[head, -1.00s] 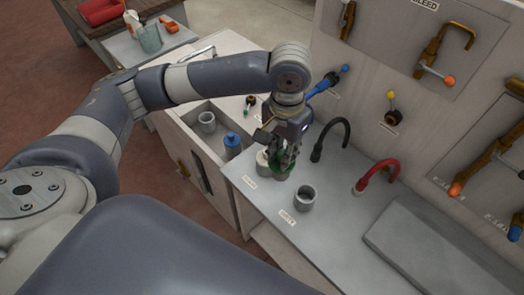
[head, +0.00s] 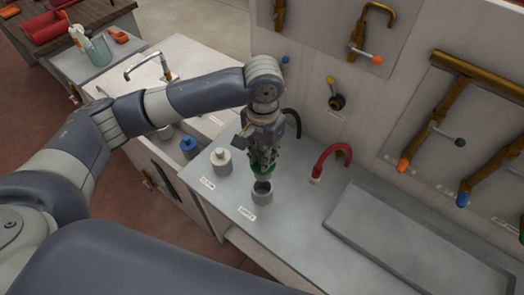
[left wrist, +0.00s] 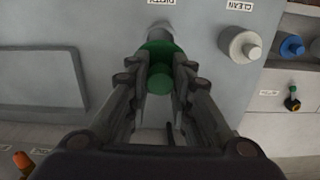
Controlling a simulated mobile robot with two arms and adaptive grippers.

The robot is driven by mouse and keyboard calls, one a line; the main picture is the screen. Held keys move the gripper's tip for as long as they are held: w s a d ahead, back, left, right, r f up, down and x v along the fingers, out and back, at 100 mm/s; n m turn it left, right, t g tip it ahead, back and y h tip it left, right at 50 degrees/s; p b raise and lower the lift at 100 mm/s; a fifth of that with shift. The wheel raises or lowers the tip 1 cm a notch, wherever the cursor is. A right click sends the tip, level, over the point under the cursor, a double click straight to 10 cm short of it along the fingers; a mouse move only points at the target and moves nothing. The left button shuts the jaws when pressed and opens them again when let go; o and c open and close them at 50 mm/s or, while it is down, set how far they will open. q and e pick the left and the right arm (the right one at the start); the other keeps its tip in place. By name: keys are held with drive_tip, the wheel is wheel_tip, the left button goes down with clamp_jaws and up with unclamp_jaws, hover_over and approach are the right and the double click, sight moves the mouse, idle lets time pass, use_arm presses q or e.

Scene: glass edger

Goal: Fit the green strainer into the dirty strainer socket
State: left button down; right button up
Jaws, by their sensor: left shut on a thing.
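My left gripper (head: 260,160) is shut on the green strainer (head: 263,170) and points down. The green strainer also shows between the fingers in the left wrist view (left wrist: 159,75). The dirty strainer socket (head: 262,194) is a grey open cup on the counter by the DIRTY label. The strainer is over the back of its mouth; whether they touch I cannot tell. In the left wrist view the socket (left wrist: 161,29) shows partly behind the strainer. My right gripper is not in view.
A white strainer (head: 221,160) stands by the CLEAN label, left of the socket. A blue strainer (head: 189,146) stands further left, in the sink area. A red curved tap (head: 333,158) and a black tap (head: 294,120) rise behind. A shallow grey basin (head: 420,240) lies right.

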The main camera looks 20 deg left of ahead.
use_arm(q)
drive_tip(key=shift+f+b, duration=0.35)
drive_tip(key=shift+f, duration=0.2)
drive_tip(key=shift+s+a+f, duration=0.1)
drive_tip(key=shift+f, duration=2.35)
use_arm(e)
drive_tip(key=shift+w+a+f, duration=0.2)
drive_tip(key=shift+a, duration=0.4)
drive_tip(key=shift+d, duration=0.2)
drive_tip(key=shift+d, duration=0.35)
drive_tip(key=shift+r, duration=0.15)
